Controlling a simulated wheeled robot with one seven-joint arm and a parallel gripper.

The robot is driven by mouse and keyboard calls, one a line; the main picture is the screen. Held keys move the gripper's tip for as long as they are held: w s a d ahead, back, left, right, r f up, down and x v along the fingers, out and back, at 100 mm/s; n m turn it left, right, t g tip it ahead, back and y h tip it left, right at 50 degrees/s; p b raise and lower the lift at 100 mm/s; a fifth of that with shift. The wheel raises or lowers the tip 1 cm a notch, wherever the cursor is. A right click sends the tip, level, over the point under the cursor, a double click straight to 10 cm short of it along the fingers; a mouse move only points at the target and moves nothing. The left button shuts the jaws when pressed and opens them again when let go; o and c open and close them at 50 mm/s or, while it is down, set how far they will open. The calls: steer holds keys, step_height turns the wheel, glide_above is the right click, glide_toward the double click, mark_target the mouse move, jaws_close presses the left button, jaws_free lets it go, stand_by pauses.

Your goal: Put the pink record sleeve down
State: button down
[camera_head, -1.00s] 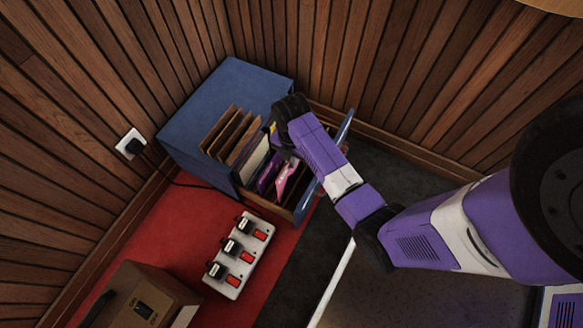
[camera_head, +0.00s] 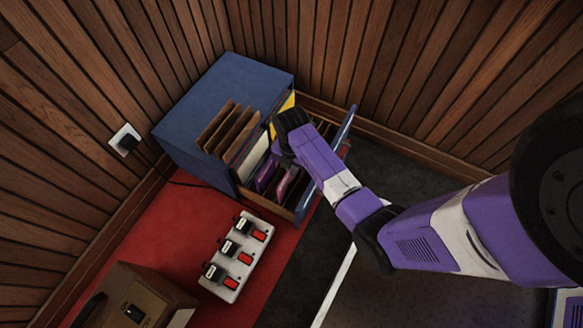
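A blue cabinet (camera_head: 215,105) stands in the corner with its drawer (camera_head: 307,203) pulled out. A pinkish sleeve (camera_head: 284,183), likely the pink record sleeve, shows as a dim sliver low in the drawer, beside the purple one. My gripper (camera_head: 284,143) is over the drawer, pointing down. My wrist hides its fingertips, so I cannot see whether they touch or hold a sleeve.
A white box with several red switches (camera_head: 237,256) lies on the red carpet (camera_head: 180,225) in front. A brown amplifier-like box (camera_head: 140,300) is at lower left. A wall socket (camera_head: 125,140) has a black cable. Slatted wood walls close in behind the cabinet.

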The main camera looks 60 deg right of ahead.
steer(key=shift+f, duration=0.55)
steer(key=c, duration=1.6)
jaws_free()
steer(key=shift+r, duration=0.1)
